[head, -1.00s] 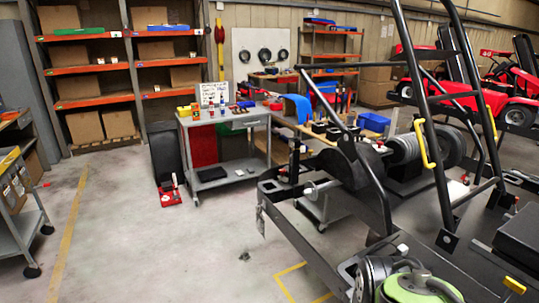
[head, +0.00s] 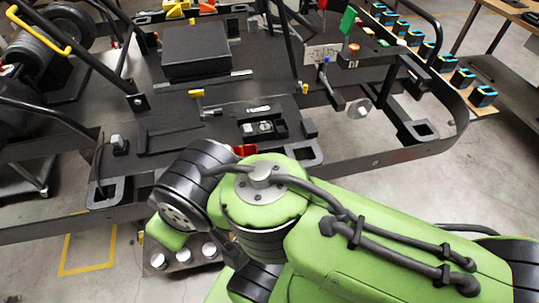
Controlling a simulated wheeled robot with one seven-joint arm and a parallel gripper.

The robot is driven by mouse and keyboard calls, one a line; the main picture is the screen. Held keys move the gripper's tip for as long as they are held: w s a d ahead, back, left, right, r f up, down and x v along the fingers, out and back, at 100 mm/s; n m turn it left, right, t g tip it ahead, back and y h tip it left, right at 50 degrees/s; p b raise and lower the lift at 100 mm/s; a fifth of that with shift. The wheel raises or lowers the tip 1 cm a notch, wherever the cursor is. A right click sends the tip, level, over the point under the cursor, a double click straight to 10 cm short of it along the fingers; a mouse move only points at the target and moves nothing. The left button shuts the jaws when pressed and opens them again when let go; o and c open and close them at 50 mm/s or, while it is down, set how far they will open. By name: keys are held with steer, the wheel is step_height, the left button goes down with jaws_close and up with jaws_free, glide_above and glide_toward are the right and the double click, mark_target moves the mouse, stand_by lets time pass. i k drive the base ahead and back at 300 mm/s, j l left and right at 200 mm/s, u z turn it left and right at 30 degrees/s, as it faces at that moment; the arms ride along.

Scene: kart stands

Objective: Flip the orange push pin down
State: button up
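A small orange round-topped piece (head: 354,47) stands on a dark plate at the upper right of the kart frame in the head view. It looks like the push pin, but it is too small to tell its exact position. My green and black arm reaches across the lower half of the picture, well in front of that piece. The fingers of my gripper do not show, so its state is hidden.
The black kart frame (head: 375,158) fills the middle, with a black box (head: 197,50) on it. A red piece (head: 245,150) lies close to my arm. Green (head: 347,20) and red flags stand near the orange piece. A shelf with several blue-topped blocks (head: 484,96) is at right.

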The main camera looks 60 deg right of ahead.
mark_target(354, 47)
steer(key=z, duration=3.05)
steer(key=i+l+u, duration=0.15)
steer(key=u, duration=0.3)
steer(key=i+l+u, duration=0.15)
steer(key=l+u, duration=0.15)
steer(key=u, duration=0.2)
steer(key=l+u, duration=0.25)
steer(key=u, duration=0.2)
steer(key=i+l+u, duration=0.1)
steer(key=l+u, duration=0.35)
steer(key=j, duration=0.1)
